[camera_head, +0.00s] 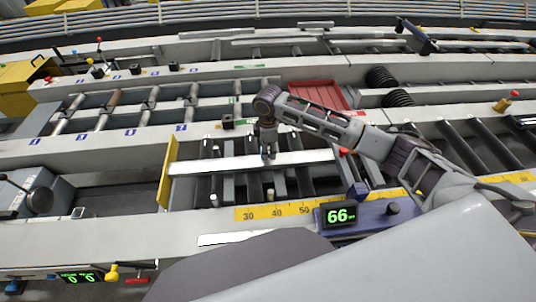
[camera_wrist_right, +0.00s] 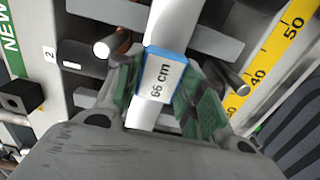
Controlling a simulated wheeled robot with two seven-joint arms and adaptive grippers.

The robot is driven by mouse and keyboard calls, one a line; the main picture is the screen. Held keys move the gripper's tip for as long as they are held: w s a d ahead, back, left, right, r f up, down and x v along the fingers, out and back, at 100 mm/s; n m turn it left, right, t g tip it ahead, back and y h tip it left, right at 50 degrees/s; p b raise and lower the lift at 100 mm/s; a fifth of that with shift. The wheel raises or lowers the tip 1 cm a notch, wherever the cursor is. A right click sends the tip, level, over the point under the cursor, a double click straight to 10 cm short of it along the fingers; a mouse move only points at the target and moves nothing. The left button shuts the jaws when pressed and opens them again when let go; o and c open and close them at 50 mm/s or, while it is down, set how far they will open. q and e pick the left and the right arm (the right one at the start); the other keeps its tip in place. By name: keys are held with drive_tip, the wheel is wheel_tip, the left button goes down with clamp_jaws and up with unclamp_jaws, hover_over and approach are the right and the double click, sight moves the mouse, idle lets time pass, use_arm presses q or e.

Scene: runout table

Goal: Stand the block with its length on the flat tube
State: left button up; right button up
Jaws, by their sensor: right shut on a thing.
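My right gripper (camera_head: 268,152) reaches down over the middle of the long white flat tube (camera_head: 215,165). The tube lies across the dark rollers, its left end at the yellow plate (camera_head: 167,172). In the wrist view, the right gripper (camera_wrist_right: 168,88) is shut on a small block (camera_wrist_right: 162,76) with a white face reading "66 cm" and blue edges. The block appears over the white tube (camera_wrist_right: 178,18); I cannot tell whether it touches it. In the head view the block is hidden or too small to make out. My left gripper is not in view.
A yellow ruler (camera_head: 275,212) runs along the near edge, beside a blue display unit (camera_head: 339,214) reading 66. A red tray (camera_head: 318,95) lies behind my right arm. Small upright pins (camera_head: 270,194) stand near the tube. More roller beds lie at the left and right.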

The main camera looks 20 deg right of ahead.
drive_tip(key=shift+f, duration=1.75)
drive_tip(key=o, duration=1)
drive_tip(key=shift+f, duration=0.1)
drive_tip(key=shift+r+b, duration=0.3)
drive_tip(key=shift+r, duration=5.85)
drive_tip(key=shift+s+f, duration=0.1)
